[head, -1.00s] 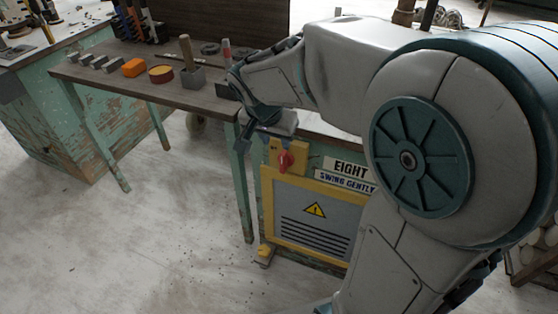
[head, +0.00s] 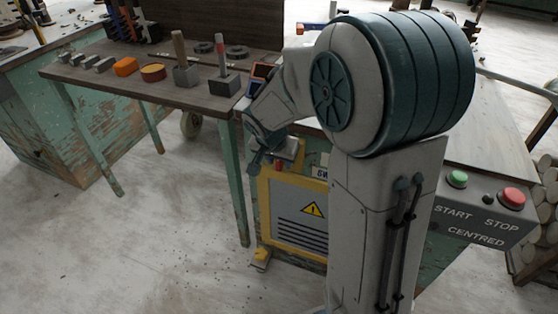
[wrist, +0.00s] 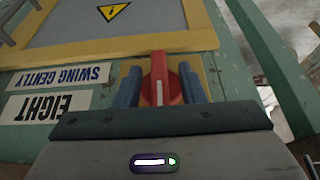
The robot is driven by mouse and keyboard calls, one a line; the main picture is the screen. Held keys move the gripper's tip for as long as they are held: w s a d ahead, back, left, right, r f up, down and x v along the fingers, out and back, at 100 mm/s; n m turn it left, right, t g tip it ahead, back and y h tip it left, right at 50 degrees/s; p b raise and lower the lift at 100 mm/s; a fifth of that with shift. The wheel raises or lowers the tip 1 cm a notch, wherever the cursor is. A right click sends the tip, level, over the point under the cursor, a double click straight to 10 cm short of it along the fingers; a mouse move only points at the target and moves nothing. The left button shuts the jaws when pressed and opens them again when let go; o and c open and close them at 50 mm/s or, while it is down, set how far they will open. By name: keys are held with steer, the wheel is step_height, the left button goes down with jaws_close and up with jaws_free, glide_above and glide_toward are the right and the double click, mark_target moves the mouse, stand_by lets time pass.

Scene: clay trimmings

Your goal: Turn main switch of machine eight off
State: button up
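The main switch is a red knob (wrist: 160,76) on a yellow plate on machine eight's front; a pale line runs along it. In the wrist view my gripper (wrist: 160,92) has one blue finger on each side of the knob. A small gap shows on the left; on the right I cannot tell whether the finger touches. In the head view my gripper (head: 268,158) is at the switch and hides most of it. The EIGHT sign (wrist: 57,106) and SWING GENTLY sign (wrist: 58,77) appear upside down in the wrist view.
A yellow-framed warning panel (head: 300,238) is below the switch. A box with green START (head: 457,179) and red STOP (head: 511,198) buttons is at the right. A wooden bench (head: 110,83) with tools and blocks stands left. Open floor lies in front.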

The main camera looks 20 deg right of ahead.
jaws_close()
steer(key=shift+f+h, duration=0.1)
steer(key=shift+h, duration=0.2)
steer(key=shift+w+a+n+g+h+b, duration=0.15)
steer(key=shift+n+g+h+b, duration=0.15)
steer(key=shift+g+h+b, duration=0.4)
steer(key=shift+a+g+h, duration=0.1)
steer(key=shift+g+h, duration=0.5)
steer(key=shift+h, duration=0.5)
steer(key=n+g+h+p, duration=0.1)
steer(key=h, duration=0.2)
steer(key=n+g+h+p, duration=0.1)
steer(key=g+h+p, duration=0.1)
steer(key=h, duration=0.2)
steer(key=n+g+h+p, duration=0.1)
steer(key=g+h, duration=0.1)
steer(key=h, duration=0.1)
steer(key=shift+w+a+f+n+h+p, duration=0.15)
steer(key=shift+f+n+h+p, duration=0.15)
steer(key=shift+n+p, duration=0.1)
